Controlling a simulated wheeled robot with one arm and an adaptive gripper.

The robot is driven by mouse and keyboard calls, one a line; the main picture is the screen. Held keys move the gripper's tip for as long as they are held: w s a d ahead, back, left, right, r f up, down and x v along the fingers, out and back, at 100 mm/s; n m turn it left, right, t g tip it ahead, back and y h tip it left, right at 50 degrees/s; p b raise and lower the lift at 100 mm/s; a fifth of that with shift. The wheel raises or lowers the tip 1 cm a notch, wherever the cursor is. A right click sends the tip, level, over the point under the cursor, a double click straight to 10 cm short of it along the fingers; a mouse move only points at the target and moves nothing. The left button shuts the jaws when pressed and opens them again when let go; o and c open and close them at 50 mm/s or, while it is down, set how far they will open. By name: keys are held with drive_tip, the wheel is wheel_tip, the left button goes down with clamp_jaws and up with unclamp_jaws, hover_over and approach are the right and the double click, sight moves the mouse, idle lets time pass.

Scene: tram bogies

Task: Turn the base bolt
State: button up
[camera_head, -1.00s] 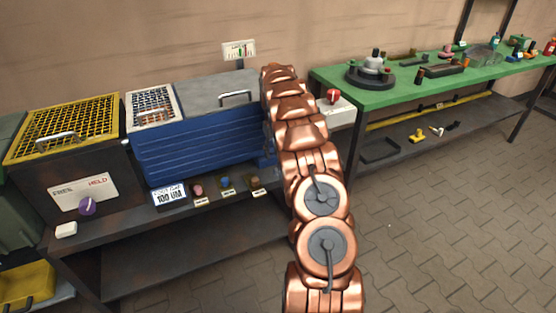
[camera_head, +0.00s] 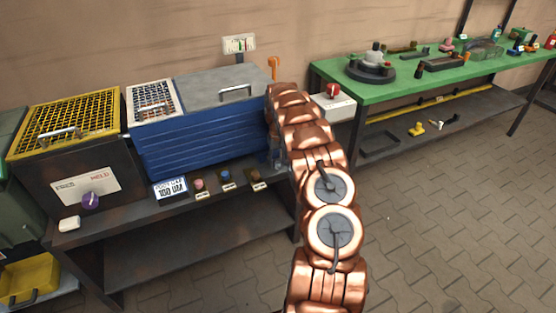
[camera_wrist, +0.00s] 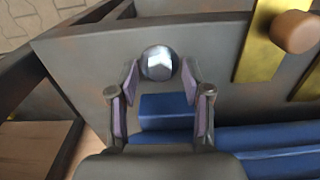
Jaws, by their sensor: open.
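In the wrist view, a shiny silver bolt with a faceted head (camera_wrist: 158,60) stands out from a dark grey surface. My gripper (camera_wrist: 160,72) is open, with its fingertips to the left and right of the bolt head. I see a gap on each side; contact is not clear. In the head view, my copper arm reaches down beside the right end of the blue ribbed tank (camera_head: 200,138). The bolt is hidden there, and my gripper is mostly hidden behind the arm.
A blue block (camera_wrist: 165,105) lies just below the bolt in the wrist view. A brown round knob (camera_wrist: 293,32) on a brass strip is at upper right. In the head view, a white box with a red knob (camera_head: 333,91) stands right of my arm.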

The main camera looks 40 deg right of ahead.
drive_tip(key=shift+c, duration=0.3)
clamp_jaws()
drive_tip(key=shift+f+n, duration=0.1)
drive_tip(key=shift+n, duration=0.3)
drive_tip(key=n, duration=0.2)
drive_tip(key=shift+n+b, duration=0.35)
drive_tip(key=shift+n, duration=0.05)
drive_tip(key=n, duration=0.3)
drive_tip(key=shift+n, duration=0.3)
drive_tip(key=n+b, duration=0.1)
drive_tip(key=n, duration=0.3)
drive_tip(key=shift+n, duration=0.3)
drive_tip(key=shift+n+b, duration=0.3)
drive_tip(key=shift+n, duration=1.4)
